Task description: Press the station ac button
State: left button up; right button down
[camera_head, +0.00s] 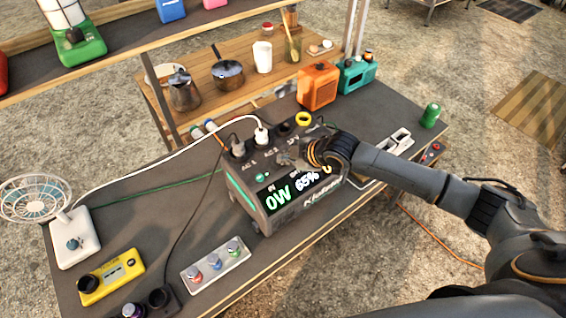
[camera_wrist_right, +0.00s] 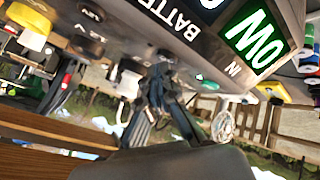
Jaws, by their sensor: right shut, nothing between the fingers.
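The dark power station (camera_head: 255,213) stands on the table, its lit front display reading 0W and 65%. Its display also shows upside down in the right wrist view (camera_wrist_right: 255,40). Sockets and small controls sit on its top panel, with a white plug and a dark plug in two of them. My right gripper (camera_head: 285,158) is over the top panel, fingers together and empty. In the right wrist view its fingertips (camera_wrist_right: 160,72) are close to the panel; I cannot tell whether they touch it. The gripper hides part of the panel, and I cannot make out which control is the AC button.
A white fan (camera_head: 75,243), a yellow device (camera_head: 112,274) and a button strip (camera_head: 215,264) are on the table's left part. An orange box (camera_head: 318,84) and a teal radio (camera_head: 357,74) stand behind the station. Cables run left from its top.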

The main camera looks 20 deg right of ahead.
jog(key=shift+f, duration=0.2)
dwell(0.5)
jog(key=shift+r, duration=0.1)
jog(key=shift+r+p, duration=0.5)
jog(key=shift+p, duration=0.2)
notch_tip(320, 180, up, 6)
jog(key=p, duration=0.6)
